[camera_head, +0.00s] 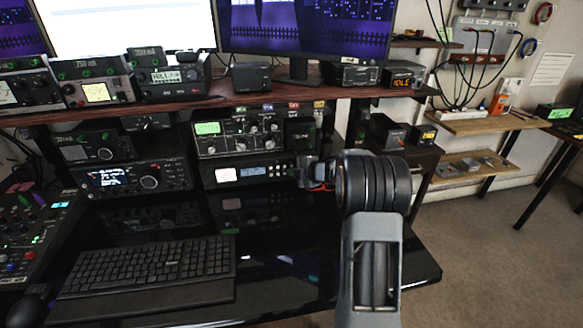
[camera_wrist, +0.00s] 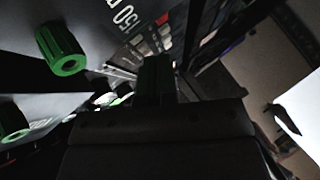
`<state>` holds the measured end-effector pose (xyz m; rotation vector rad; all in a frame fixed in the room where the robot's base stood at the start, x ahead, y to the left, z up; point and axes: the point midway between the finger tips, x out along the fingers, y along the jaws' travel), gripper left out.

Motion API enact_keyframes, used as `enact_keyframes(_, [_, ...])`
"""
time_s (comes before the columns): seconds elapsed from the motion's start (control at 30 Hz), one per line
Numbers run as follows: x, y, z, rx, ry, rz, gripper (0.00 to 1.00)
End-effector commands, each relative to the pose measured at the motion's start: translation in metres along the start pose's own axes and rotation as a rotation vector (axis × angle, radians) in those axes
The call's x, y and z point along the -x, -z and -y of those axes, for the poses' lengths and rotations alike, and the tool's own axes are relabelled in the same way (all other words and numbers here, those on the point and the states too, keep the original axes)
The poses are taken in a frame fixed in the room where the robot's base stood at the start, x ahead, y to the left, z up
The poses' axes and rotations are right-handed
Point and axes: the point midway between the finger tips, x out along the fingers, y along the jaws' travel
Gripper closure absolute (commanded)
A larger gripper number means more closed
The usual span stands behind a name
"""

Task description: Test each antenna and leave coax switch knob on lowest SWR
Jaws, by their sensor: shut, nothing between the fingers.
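My gripper (camera_head: 308,172) is at the right end of a black rack unit (camera_head: 262,172) with two small lit screens and a row of small buttons. In the wrist view its dark fingertips (camera_wrist: 156,75) are together with nothing between them. The wrist view shows one ribbed green knob (camera_wrist: 60,50) left of the fingers and another green knob (camera_wrist: 12,122) at the left edge, both apart from them. Beside the knobs is a grey panel with white lettering and a row of small buttons (camera_wrist: 150,40). I cannot tell which knob is the coax switch, and no SWR reading is legible.
A tuner panel (camera_head: 240,150) with several knobs and a green screen stands above the rack unit. A keyboard (camera_head: 150,265) lies on the glossy black desk (camera_head: 270,285). A wooden shelf (camera_head: 250,105) carries radios and meters above. Open floor is at right.

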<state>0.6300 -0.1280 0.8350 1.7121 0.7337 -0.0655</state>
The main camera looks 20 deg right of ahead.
Motion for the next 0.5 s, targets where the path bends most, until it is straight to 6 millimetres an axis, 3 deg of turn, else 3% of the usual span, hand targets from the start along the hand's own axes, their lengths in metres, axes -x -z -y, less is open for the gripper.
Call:
enact_keyframes(0.23, [0.003, 0.002, 0.002, 0.000, -0.001, 0.000, 1.00])
enact_keyframes(0.5, [0.021, 0.015, 0.015, 0.001, 0.000, 0.001, 1.00])
